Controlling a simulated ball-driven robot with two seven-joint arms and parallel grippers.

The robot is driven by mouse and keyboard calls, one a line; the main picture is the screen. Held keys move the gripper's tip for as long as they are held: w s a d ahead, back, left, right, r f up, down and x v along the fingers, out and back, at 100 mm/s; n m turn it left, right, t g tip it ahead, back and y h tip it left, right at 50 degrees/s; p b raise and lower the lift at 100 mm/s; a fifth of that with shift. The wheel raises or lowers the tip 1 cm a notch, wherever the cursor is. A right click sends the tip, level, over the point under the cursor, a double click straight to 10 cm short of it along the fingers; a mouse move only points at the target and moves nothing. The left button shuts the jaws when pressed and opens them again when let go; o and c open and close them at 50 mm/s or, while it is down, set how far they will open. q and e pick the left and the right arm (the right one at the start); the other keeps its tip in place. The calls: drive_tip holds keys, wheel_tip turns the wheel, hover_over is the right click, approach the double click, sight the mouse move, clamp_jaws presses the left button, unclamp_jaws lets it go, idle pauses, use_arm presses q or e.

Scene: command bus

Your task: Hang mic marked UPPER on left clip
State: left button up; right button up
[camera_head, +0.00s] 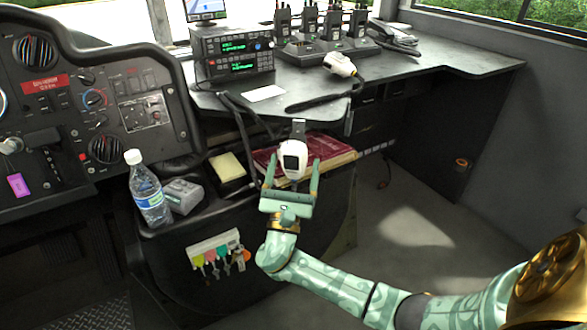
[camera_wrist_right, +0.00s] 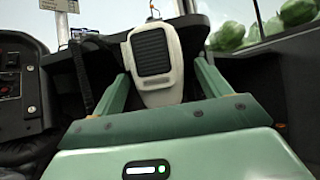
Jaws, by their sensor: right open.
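A white hand mic (camera_head: 293,160) with a dark face is upright between the fingers of my right gripper (camera_head: 293,168). The gripper is open, with a finger on each side of the mic; in the wrist view there are gaps beside the mic (camera_wrist_right: 153,62). A grey metal clip (camera_head: 298,128) on the desk's front edge is directly above the mic, whose top meets or overlaps it; I cannot tell whether it is hooked on. A second metal clip (camera_head: 348,123) is at the edge further right. Another white mic (camera_head: 340,65) lies on the desk. No UPPER mark is readable. My left gripper is out of view.
A radio unit (camera_head: 234,53), handheld radios in a charger (camera_head: 318,48) and a phone handset (camera_head: 395,36) stand on the desk. A red book (camera_head: 333,155) is behind the gripper. A water bottle (camera_head: 149,190) stands left. Black cords hang near the clip. The floor at right is clear.

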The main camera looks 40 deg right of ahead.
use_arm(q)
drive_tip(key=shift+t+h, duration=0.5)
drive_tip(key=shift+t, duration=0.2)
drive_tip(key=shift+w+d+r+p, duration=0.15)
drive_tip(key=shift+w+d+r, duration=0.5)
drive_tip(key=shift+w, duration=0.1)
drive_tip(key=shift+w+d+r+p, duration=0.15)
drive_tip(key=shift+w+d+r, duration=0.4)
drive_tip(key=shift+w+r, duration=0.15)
use_arm(e)
drive_tip(key=v, duration=1.6)
drive_tip(key=shift+f, duration=0.2)
drive_tip(key=shift+a, duration=0.1)
